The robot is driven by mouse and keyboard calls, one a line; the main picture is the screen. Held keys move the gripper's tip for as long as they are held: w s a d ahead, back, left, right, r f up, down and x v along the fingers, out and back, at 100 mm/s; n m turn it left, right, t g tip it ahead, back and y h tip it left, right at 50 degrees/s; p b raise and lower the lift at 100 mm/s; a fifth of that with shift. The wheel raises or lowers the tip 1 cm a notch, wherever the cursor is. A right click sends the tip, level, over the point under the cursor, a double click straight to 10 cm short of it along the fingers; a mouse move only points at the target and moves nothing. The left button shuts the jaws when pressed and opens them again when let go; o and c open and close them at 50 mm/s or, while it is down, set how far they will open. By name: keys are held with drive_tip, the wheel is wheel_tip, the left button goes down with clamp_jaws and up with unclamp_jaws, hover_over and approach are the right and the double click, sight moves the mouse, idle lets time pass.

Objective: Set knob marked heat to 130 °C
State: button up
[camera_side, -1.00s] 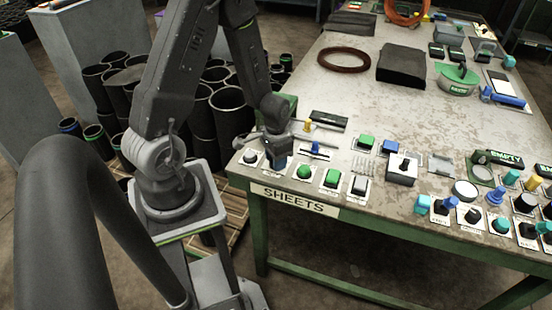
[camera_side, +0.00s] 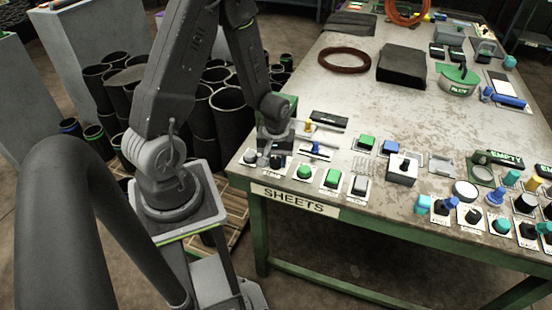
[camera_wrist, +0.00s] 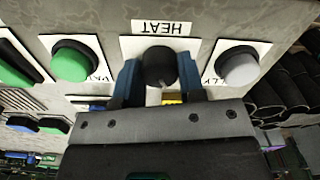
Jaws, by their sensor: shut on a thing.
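The heat knob (camera_wrist: 159,67) is a round black knob with a light pointer mark, on a white plate with the label HEAT (camera_wrist: 163,27), which reads upside down in the wrist view. My gripper (camera_wrist: 160,82) has its two blue fingers on either side of the knob, shut on it. In the side view my gripper (camera_side: 276,153) reaches down at the table's near left corner, and the knob is mostly hidden there. No temperature scale is readable in either view.
A green button (camera_wrist: 74,62) and a grey button (camera_wrist: 237,65) flank the knob closely. More controls line the table's front edge, including a green button (camera_side: 304,172). Black rubber sleeves (camera_side: 230,115) stand on the floor left of the table (camera_side: 340,95).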

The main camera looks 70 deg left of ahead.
sight(276, 160)
drive_tip(key=n, duration=0.6)
drive_tip(key=shift+n, duration=0.3)
idle(0.5)
drive_tip(key=o, duration=0.9)
wheel_tip(276, 160, up, 14)
drive_tip(key=shift+f, duration=0.1)
